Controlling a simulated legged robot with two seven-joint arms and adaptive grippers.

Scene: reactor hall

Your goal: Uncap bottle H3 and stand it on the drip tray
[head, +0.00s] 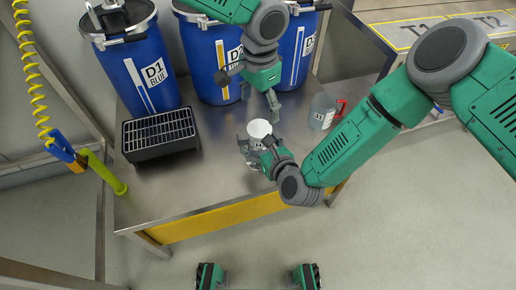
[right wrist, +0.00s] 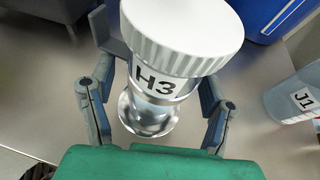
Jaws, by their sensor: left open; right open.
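Bottle H3 (head: 259,130) stands on the steel table with its white ribbed cap (right wrist: 185,32) on. In the right wrist view the label on its silver body (right wrist: 150,112) reads H3. My right gripper (head: 256,146) is open around the bottle's body, with a finger on each side; the wrist view shows gaps between the fingers and the body (right wrist: 157,112). My left gripper (head: 248,92) is open and empty, above and behind the bottle in the head view. The drip tray (head: 160,152), a black box with a grated top, is on the table to the left and is empty.
Blue drums, one marked D1 (head: 143,70), stand along the table's back. Jug J1 (head: 322,112), with a red handle, is right of the bottle. A yellow hose and green nozzle (head: 105,172) hang at the left edge. Bare table lies between tray and bottle.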

